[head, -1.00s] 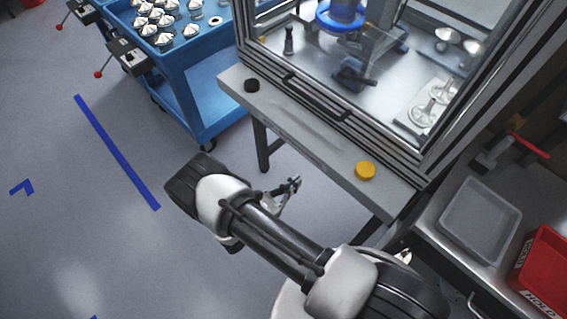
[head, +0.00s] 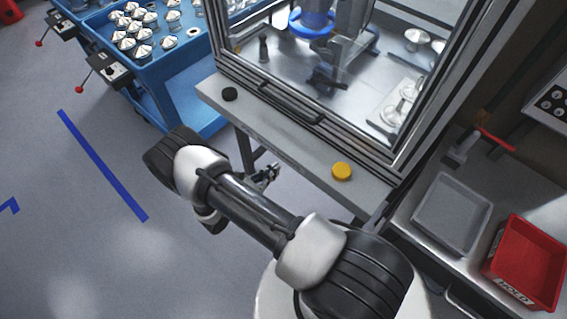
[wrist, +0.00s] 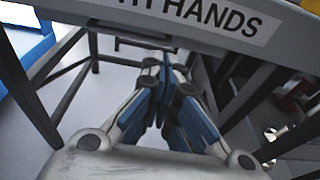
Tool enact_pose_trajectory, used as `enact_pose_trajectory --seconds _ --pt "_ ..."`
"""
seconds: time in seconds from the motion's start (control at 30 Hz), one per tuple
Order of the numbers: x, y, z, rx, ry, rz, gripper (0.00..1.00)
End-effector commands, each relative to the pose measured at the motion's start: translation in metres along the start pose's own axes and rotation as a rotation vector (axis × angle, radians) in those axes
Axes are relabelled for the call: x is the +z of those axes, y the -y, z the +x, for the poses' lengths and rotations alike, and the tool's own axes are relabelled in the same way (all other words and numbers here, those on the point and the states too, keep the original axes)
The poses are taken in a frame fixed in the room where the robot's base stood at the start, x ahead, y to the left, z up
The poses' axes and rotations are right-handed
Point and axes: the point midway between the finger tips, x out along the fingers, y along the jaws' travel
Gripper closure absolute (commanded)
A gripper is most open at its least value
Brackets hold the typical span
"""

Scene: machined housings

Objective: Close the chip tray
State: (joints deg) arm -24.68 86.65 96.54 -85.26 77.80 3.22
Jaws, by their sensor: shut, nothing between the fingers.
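My gripper (head: 268,175) is shut and empty, low in front of the grey machine bench (head: 280,138) in the head view. In the wrist view my gripper's fingertips (wrist: 166,62) are together and point under the bench's front edge. A grey front panel (wrist: 110,14) with a white label reading "TH HANDS" crosses the top of that view. A dark bar, perhaps a handle (wrist: 145,42), shows below the panel, just beyond the fingertips. I cannot tell whether they touch. I cannot make out the chip tray for sure; the space under the bench is mostly hidden in the head view.
Dark bench legs (wrist: 35,100) stand on both sides of the gripper. A blue cart (head: 150,75) with machined parts stands at upper left. A grey tray (head: 453,212) and a red bin (head: 527,262) sit on the right counter. Floor at left is clear.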

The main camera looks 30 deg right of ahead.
Motion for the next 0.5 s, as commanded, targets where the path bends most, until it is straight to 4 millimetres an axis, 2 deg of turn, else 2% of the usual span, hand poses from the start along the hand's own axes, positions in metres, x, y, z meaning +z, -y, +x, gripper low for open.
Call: enact_pose_trajectory --seconds 0.03,0.2,0.33,0.5 --pt "-0.001 0.001 0.012 -0.005 0.0 0.001 1.0" --pt "-0.001 0.001 0.042 -0.004 0.0 0.002 1.0" --pt "-0.001 0.0 0.055 -0.001 0.0 0.001 1.0" --pt "0.0 0.0 0.062 0.0 0.0 0.001 1.0"
